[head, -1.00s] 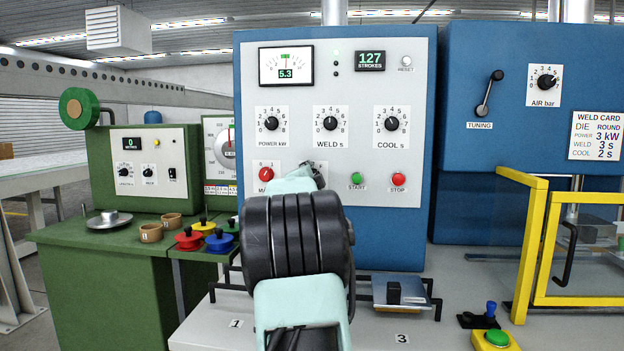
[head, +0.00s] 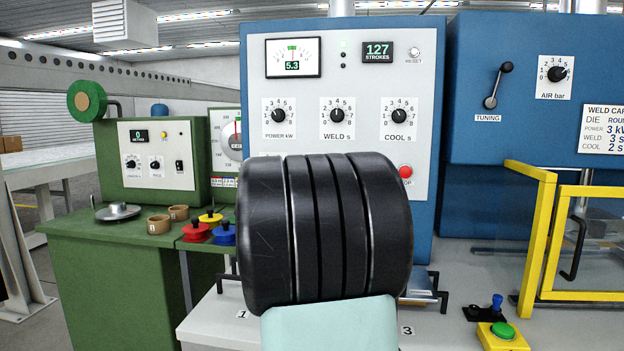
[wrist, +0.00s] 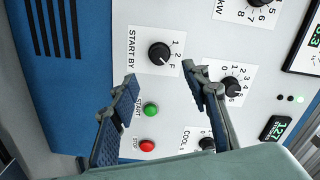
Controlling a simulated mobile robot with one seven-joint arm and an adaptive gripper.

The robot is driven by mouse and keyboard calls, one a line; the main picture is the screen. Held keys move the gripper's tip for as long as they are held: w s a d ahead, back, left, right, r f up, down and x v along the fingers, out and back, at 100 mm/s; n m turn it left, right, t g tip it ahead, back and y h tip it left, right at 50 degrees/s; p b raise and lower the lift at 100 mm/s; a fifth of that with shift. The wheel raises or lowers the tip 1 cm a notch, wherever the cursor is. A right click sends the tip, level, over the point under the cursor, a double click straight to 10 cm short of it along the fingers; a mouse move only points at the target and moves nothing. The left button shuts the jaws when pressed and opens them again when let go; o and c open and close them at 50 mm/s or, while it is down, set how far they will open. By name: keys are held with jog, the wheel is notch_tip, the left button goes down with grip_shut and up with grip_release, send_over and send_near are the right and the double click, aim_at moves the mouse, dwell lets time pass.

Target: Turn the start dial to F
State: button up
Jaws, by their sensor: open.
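The start dial (wrist: 160,53) is a black knob on a white plate marked START BY, with positions 1, 2 and F. It shows in the wrist view, upper middle, turned sideways. Which mark its pointer meets is too small to tell for sure. My gripper (wrist: 159,78) is open and empty. Its two fingers lie on either side below the dial in the picture, apart from it. In the head view my black arm link hides the gripper and the dial.
The green start button (wrist: 151,110) and red stop button (wrist: 147,145) are close to the left finger in the wrist view. The WELD dial (head: 338,115) and COOL dial (head: 399,115) sit higher on the panel. A yellow guard frame (head: 531,240) stands at right.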

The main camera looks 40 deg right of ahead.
jog(key=shift+v, duration=1)
jog(key=shift+w, duration=0.1)
